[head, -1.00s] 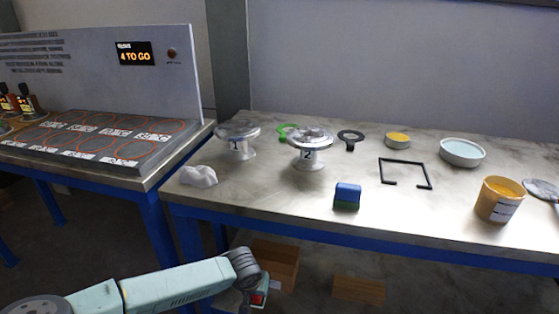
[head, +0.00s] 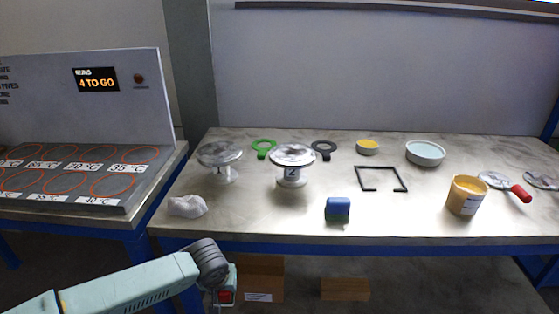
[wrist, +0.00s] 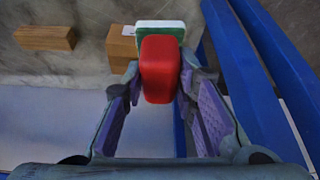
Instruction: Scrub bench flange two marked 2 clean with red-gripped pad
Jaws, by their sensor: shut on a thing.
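My gripper (wrist: 155,88) is shut on the red grip of the pad (wrist: 160,68). The pad's green and white end shows beyond the grip in the wrist view. In the head view the held pad (head: 227,297) hangs low, in front of and below the bench's front edge, apart from the flanges. Bench flange two (head: 292,156) stands upright on the bench left of the middle, its round top smeared grey, with a 2 on its neck. Bench flange one (head: 219,155) stands to its left.
A blue block with a green base (head: 338,209) sits near the bench's front edge. A crumpled white cloth (head: 187,206) lies front left. A black frame (head: 381,168), yellow tub (head: 466,195) and pale bowl (head: 425,152) are to the right. Boxes (head: 345,289) lie under the bench.

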